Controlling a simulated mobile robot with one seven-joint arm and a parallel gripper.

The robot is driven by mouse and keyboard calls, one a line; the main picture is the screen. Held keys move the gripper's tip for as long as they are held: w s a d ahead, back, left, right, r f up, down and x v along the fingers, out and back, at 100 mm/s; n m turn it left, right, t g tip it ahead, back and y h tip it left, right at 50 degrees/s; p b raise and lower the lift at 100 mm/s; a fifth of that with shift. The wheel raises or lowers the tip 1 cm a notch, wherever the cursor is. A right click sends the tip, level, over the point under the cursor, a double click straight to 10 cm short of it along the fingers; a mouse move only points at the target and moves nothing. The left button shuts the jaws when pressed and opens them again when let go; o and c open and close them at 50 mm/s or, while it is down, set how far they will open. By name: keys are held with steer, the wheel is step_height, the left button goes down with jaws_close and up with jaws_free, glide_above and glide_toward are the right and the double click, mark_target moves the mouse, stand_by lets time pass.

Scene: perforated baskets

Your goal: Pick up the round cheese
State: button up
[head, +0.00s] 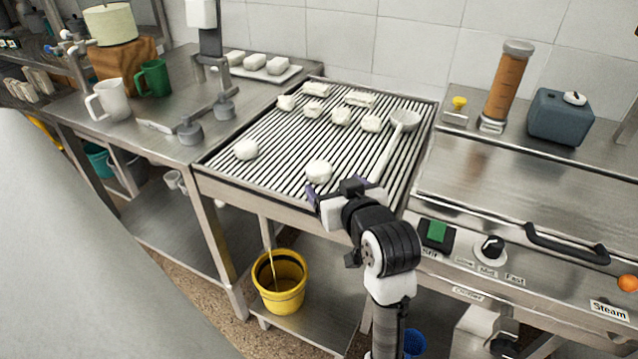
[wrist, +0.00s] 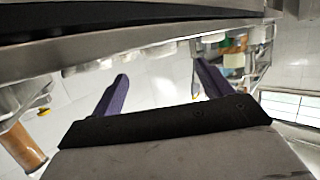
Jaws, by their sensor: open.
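Several white cheeses lie on the slatted drain rack (head: 222,165). A round cheese (head: 319,171) is near the rack's front edge, and another round cheese (head: 245,150) is to its left. Smaller lumps and longer pieces lie farther back; I cannot tell which single one the task means. My gripper (head: 337,188) is open and empty at the rack's front edge, just in front of the nearest round cheese. In the wrist view the purple fingers of my gripper (wrist: 161,72) are spread apart, with blurred white lumps (wrist: 160,52) beyond them, seen upside down.
A white ladle (head: 404,120) lies on the rack's right side, its handle reaching toward my gripper. A steel machine with a black handle (head: 565,245) stands at right. At left are a white jug (head: 107,100) and green mug (head: 152,78). A yellow bucket (head: 280,283) sits below.

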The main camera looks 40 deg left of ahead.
mark_target(322, 171)
steer(key=shift+x, duration=1.15)
steer(key=shift+p+x, duration=0.8)
steer(key=shift+x, duration=2.3)
steer(key=shift+r, duration=0.1)
steer(key=c, duration=1.1)
steer(key=shift+r, duration=0.1)
